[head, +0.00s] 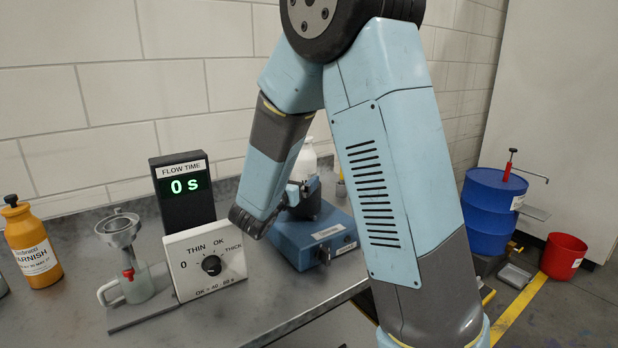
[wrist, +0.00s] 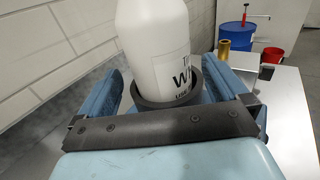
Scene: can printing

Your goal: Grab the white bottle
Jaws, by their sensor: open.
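The white bottle (wrist: 150,50) stands upright in a dark ring-shaped holder (wrist: 200,97) in the wrist view. My gripper (wrist: 172,78) is open, with one blue finger to the left and one to the right of the bottle's lower part. Gaps show between the fingers and the bottle. In the head view the white bottle (head: 305,158) shows only in part, behind my arm, above a blue machine (head: 318,238). My gripper (head: 302,190) is small there and partly hidden.
A tiled wall is close behind. A blue drum (head: 490,210) and red bucket (head: 563,256) stand at right.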

